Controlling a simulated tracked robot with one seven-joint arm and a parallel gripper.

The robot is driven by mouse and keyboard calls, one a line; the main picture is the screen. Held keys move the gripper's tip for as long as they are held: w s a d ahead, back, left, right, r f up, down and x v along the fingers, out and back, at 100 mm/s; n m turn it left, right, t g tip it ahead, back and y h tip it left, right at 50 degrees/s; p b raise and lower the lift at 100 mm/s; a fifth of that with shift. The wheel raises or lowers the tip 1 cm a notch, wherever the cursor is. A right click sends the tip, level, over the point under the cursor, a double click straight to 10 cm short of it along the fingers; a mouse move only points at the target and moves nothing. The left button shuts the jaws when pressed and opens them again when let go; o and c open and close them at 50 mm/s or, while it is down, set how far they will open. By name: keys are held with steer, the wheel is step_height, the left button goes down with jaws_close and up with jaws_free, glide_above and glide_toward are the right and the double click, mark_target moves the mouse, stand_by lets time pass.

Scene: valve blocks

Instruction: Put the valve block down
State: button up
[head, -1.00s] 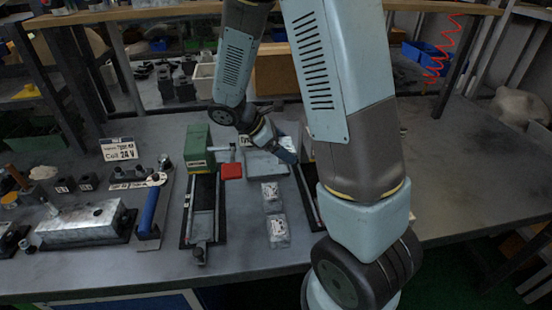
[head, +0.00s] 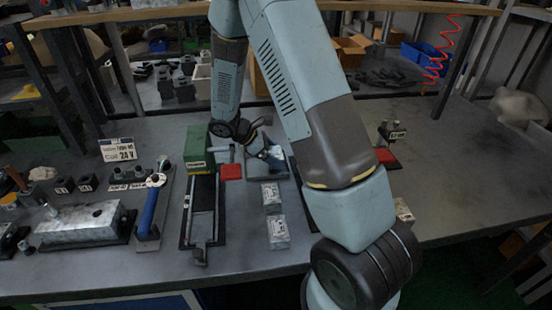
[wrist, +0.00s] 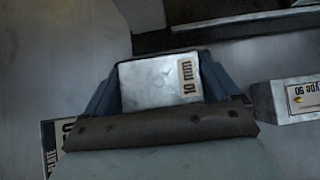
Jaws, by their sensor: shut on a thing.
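My gripper (wrist: 160,85) is shut on a silver valve block (wrist: 150,82), with one blue finger on each side; its top carries a "10 mm" label. In the head view my gripper (head: 265,150) is small, at the back middle of the bench, with the pale block (head: 277,152) partly hidden at its tip. It is over or beside a flat grey-blue plate (head: 262,174); I cannot tell whether the block touches it. Two more silver labelled blocks, a farther one (head: 271,194) and a nearer one (head: 278,232), stand on the bench in front.
A green box (head: 199,148) on a dark rail fixture (head: 203,220) and a red pad (head: 230,172) are to the left. The wrist view shows a "Type 50" block (wrist: 290,100) at right. A red-based part (head: 386,157) is at right.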

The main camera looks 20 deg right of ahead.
steer(key=shift+f, duration=0.8)
steer(key=o, duration=1.2)
steer(key=shift+f, duration=0.1)
steer(key=shift+v, duration=3.8)
